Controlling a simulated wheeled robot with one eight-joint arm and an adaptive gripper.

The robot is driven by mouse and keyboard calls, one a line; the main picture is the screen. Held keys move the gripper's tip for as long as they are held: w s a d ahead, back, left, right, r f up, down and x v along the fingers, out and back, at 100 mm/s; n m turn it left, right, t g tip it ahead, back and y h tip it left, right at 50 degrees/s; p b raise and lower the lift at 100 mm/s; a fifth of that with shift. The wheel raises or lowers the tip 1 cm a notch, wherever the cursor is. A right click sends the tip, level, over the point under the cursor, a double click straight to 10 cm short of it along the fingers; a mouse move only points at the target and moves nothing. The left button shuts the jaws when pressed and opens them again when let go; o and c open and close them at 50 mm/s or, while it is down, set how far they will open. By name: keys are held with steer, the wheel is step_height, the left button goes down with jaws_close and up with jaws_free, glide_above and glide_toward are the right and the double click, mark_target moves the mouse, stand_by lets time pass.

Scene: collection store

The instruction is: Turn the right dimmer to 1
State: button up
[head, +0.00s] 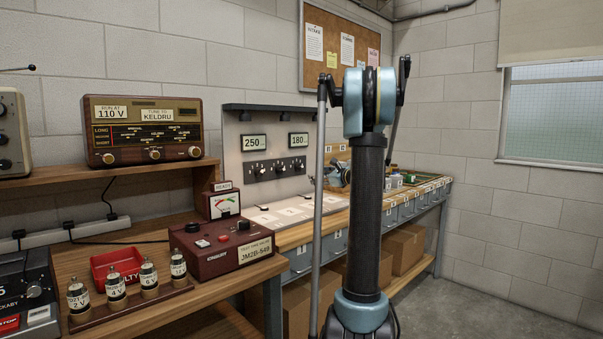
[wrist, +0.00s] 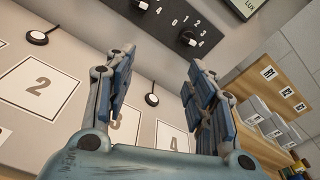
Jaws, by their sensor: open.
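The dimmer strip (head: 276,170) is a black plate with several knobs on a pale upright panel. The right dimmer (head: 298,164) is its rightmost knob. In the wrist view this black knob (wrist: 188,38) has white marks from 0 to 4 around it; its exact setting is too small to read. My gripper (wrist: 160,66) is open and empty, its two blue-grey fingers apart. It points towards the panel, with the knob beyond the fingertips and nearer the right finger, not touched.
Two displays read 250 (head: 254,142) and 180 (head: 298,140) above the strip. Numbered squares (wrist: 40,86) and small black discs on the pale board lie below the gripper. Small grey boxes (wrist: 268,118) stand at right. A radio (head: 143,130) stands on the left shelf.

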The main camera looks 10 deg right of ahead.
mark_target(301, 168)
steer(key=w+d+m+t, duration=0.1)
steer(key=w+d+m, duration=0.2)
steer(key=d, duration=0.1)
steer(key=x, duration=1.1)
steer(key=r+x, duration=0.1)
steer(key=x, duration=0.5)
steer(key=shift+w+a, duration=0.2)
steer(key=shift+a, duration=0.2)
steer(key=c, duration=1.1)
